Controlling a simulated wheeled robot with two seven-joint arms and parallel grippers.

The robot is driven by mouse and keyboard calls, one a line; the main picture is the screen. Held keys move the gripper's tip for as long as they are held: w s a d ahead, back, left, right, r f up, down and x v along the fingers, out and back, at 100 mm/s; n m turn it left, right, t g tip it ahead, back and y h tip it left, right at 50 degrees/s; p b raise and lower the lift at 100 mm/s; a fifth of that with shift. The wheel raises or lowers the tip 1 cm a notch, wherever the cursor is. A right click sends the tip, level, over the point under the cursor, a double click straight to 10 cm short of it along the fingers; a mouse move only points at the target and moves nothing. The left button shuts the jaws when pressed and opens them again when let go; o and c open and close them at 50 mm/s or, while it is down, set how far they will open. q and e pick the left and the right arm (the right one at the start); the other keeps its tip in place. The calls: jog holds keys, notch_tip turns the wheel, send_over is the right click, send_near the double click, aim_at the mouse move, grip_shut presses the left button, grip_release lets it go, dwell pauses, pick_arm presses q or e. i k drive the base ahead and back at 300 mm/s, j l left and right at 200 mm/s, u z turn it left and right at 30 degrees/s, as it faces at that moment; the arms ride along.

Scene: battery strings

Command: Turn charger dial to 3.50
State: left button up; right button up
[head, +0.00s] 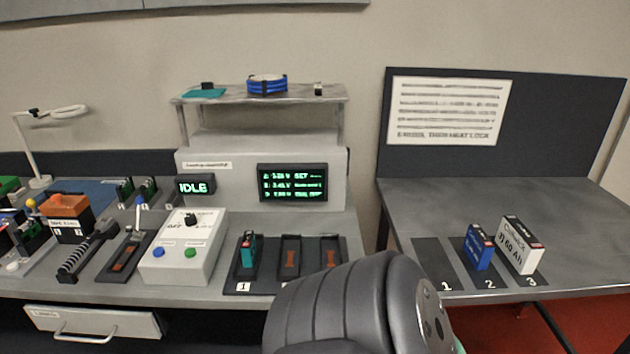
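The charger control box (184,250) is a white sloped box on the bench, left of centre. Its black dial (191,219) is on the upper part of the face, with "OFF" printed to its left; the other markings are too small to read. A blue button (159,252) and a green button (190,253) are below the dial. A small display (195,186) behind it reads "IDLE". A wider display (293,183) shows green lines of text including "SET". A dark grey arm link of mine fills the bottom centre. Neither gripper is in view.
Right of the box, a black tray (268,285) has several slots, with a teal battery (248,250) in slot 1. A blue battery (478,248) and a white battery (521,246) stand on the right table. A black-handled tool (88,250) lies left of the box.

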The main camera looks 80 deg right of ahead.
aim_at(190, 219)
jog(key=z, duration=2.15)
